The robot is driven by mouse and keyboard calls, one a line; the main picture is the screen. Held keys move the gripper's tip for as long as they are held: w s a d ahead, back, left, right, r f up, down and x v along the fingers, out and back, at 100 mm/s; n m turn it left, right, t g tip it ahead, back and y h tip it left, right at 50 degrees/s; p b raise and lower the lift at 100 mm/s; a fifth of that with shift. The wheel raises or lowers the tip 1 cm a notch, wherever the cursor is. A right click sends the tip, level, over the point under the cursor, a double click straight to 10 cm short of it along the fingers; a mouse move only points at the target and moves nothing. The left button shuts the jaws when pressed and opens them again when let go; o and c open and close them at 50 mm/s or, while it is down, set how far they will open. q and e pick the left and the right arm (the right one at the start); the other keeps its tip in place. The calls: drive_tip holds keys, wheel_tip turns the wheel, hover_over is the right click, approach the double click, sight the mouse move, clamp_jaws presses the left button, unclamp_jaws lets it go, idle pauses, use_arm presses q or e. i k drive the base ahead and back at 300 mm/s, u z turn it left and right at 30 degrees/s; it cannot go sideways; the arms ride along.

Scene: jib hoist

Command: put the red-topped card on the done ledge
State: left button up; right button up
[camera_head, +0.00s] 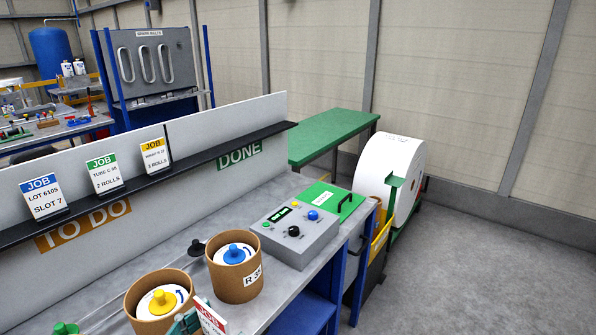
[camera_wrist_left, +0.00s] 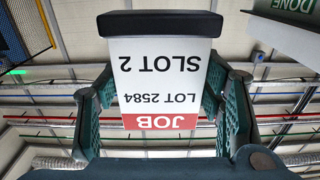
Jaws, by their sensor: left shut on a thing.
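The red-topped card (camera_head: 211,318) is at the bottom of the head view, partly cut off by the frame edge. In the left wrist view the card (camera_wrist_left: 160,75) appears upside down, reading JOB, LOT 2584, SLOT 2, with a dark base block (camera_wrist_left: 160,23). My left gripper (camera_head: 187,322) is shut on the card, with green fingers on both its sides. The done ledge is the right part of the long dark shelf (camera_head: 245,138), above the green DONE label (camera_head: 239,151), and it is bare. My right gripper is not in view.
Blue-topped (camera_head: 41,196), green-topped (camera_head: 104,173) and yellow-topped (camera_head: 155,156) cards stand on the shelf's TO DO part. Below, two cardboard tubes with a yellow knob (camera_head: 158,300) and a blue knob (camera_head: 235,254) stand near a grey control box (camera_head: 295,235).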

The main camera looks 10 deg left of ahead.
sight(245, 139)
drive_tip(key=z, duration=0.7)
drive_tip(key=i, duration=1)
drive_tip(key=z, duration=0.5)
drive_tip(key=i, duration=1.3)
drive_tip(key=u, duration=0.25)
